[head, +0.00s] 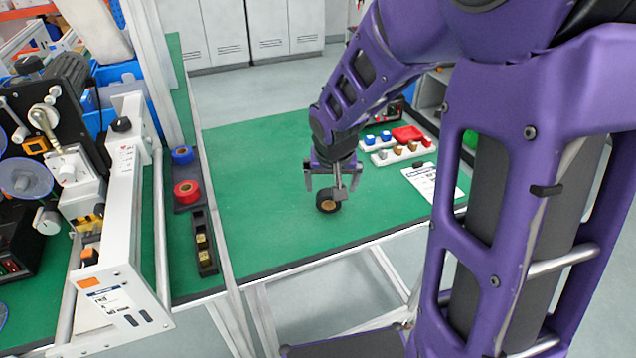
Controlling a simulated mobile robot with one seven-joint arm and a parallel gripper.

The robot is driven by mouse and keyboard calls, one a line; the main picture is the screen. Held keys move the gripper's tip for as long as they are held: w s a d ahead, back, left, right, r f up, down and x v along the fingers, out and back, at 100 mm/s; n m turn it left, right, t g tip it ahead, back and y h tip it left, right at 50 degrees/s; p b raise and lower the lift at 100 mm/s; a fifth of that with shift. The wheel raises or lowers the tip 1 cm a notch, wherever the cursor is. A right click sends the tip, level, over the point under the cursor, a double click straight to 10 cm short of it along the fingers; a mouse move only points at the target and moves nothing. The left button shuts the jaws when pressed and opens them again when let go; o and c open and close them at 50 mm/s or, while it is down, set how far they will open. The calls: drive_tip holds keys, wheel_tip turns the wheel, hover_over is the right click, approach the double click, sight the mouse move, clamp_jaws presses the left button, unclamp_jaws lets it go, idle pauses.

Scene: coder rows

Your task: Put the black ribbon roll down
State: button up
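The black ribbon roll (328,201), with a tan core, is at the green table top (265,225), near the middle of the right-hand bench. My gripper (331,188) points down directly over the roll. One grey finger overlaps the roll's upper right edge. The other side of the grip is not clear, so I cannot tell whether the fingers close on the roll or stand apart from it. The roll looks to be at or very near the table surface; any small gap under it cannot be made out.
A dark tray (183,225) with a blue roll (182,155) and a red roll (187,191) lies left. A white tray of coloured parts (400,150) and a paper sheet (432,184) lie right. A machine (120,220) stands far left. Green table around the roll is clear.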

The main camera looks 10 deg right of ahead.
sight(329, 195)
drive_tip(key=shift+b+x, duration=0.45)
drive_tip(key=shift+x, duration=0.75)
drive_tip(key=b+x, duration=0.3)
drive_tip(key=x, duration=0.2)
drive_tip(key=shift+w+a, duration=0.1)
drive_tip(key=shift+a, duration=0.05)
drive_tip(key=shift+w+f, duration=0.1)
